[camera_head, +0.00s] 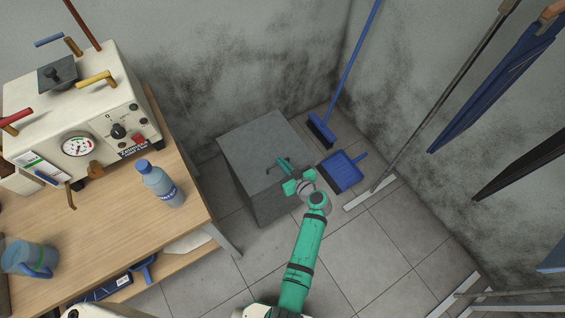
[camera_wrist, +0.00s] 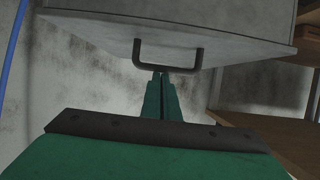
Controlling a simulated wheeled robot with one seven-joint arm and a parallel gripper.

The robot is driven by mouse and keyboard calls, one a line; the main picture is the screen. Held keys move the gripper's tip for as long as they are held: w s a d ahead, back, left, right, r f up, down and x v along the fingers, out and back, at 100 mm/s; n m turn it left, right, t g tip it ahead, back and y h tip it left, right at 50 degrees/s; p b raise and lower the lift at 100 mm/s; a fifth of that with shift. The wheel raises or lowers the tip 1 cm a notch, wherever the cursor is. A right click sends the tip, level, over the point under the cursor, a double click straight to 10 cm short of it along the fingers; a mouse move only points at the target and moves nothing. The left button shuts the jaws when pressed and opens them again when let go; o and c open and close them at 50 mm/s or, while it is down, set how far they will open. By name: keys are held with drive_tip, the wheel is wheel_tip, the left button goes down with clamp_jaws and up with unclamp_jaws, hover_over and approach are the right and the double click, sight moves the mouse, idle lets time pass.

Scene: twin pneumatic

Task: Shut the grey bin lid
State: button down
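The grey bin (camera_head: 242,178) stands on the tiled floor beside the table. Its flat grey lid (camera_head: 248,140) lies over the top in the head view; I cannot tell whether it is fully shut. A dark bar handle (camera_wrist: 168,69) on the bin shows in the wrist view. My green gripper (camera_head: 284,166) is at the bin's right side in the head view and hides part of it. In the wrist view my fingers (camera_wrist: 161,76) are together, their tips right at the handle bar. I see nothing between them, and cannot tell whether they touch the bar.
The wooden table (camera_head: 187,210) at left carries a white machine (camera_head: 70,110), a blue bottle (camera_head: 160,185) and a blue mug (camera_head: 28,258). A blue dustpan (camera_head: 342,171) and broom (camera_head: 322,130) are behind my gripper.

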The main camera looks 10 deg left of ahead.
drive_tip(key=f+v, duration=0.1)
drive_tip(key=v, duration=0.8)
drive_tip(key=shift+s+d, duration=0.15)
drive_tip(key=shift+d, duration=0.2)
